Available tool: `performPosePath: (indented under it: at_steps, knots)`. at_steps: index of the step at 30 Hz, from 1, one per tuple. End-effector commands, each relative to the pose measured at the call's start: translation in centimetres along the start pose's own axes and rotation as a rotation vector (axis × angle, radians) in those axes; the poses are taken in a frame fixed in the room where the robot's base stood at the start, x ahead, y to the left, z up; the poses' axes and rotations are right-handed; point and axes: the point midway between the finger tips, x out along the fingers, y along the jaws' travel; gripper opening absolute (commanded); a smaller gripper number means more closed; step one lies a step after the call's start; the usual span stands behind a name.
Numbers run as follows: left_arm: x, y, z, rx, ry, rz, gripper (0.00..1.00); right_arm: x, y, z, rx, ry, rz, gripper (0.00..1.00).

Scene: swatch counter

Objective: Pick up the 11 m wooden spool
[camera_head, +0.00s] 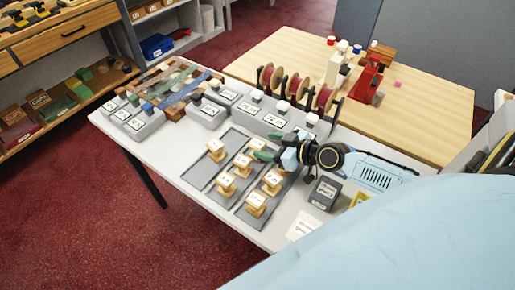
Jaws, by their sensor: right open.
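Several small wooden spools with white labels stand on flat grey trays on the counter, among them a back-left spool (216,149), a middle spool (242,164), a left spool (226,184), a right spool (272,182) and a front spool (256,204). The labels are too small to read, so I cannot tell which is the 11 m one. My right gripper (266,150) has green fingertips, is open and empty, and hangs over the back right part of the trays. It may hide part of what lies below it. My left gripper is out of view.
Grey blocks with labelled tops (274,119) and large dark red reels (298,88) line the counter's back. A dark box (324,193) stands right of the trays, near a white card (302,225). A wooden table (420,100) stands behind.

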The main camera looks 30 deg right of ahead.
Motion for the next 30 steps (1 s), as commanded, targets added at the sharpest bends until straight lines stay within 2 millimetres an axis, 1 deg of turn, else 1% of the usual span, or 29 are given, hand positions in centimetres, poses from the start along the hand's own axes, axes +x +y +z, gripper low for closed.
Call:
performPosePath:
  at_steps: [1, 3, 6, 9, 15, 16, 24, 27, 30]
  knots:
    - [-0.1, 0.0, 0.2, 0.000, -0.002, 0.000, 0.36, 0.9, 0.0, -0.2, 0.003, 0.005, 0.000, 0.64]
    - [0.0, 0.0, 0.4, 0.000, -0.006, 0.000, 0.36, 1.9, 0.0, -0.2, 0.003, 0.004, 0.001, 0.64]
    - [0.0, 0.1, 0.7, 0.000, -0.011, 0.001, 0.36, 2.9, 0.0, -0.1, 0.002, 0.003, 0.001, 0.64]
    - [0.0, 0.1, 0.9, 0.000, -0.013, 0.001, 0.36, 3.4, 0.0, -0.1, 0.001, 0.001, 0.000, 0.64]
    - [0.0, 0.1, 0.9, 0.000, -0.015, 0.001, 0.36, 3.4, 0.0, -0.1, 0.000, 0.001, -0.001, 0.64]
    - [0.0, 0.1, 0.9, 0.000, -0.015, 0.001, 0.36, 3.4, 0.0, -0.1, 0.000, 0.001, -0.001, 0.62]
    - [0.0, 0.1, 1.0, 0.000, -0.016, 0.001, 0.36, 3.4, 0.0, -0.1, 0.000, 0.001, 0.000, 0.27]
    - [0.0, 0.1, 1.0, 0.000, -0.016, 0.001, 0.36, 3.4, 0.0, -0.1, 0.000, 0.001, 0.000, 0.16]
    - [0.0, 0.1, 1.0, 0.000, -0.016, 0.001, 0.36, 3.4, 0.0, -0.1, 0.000, 0.001, 0.000, 0.15]
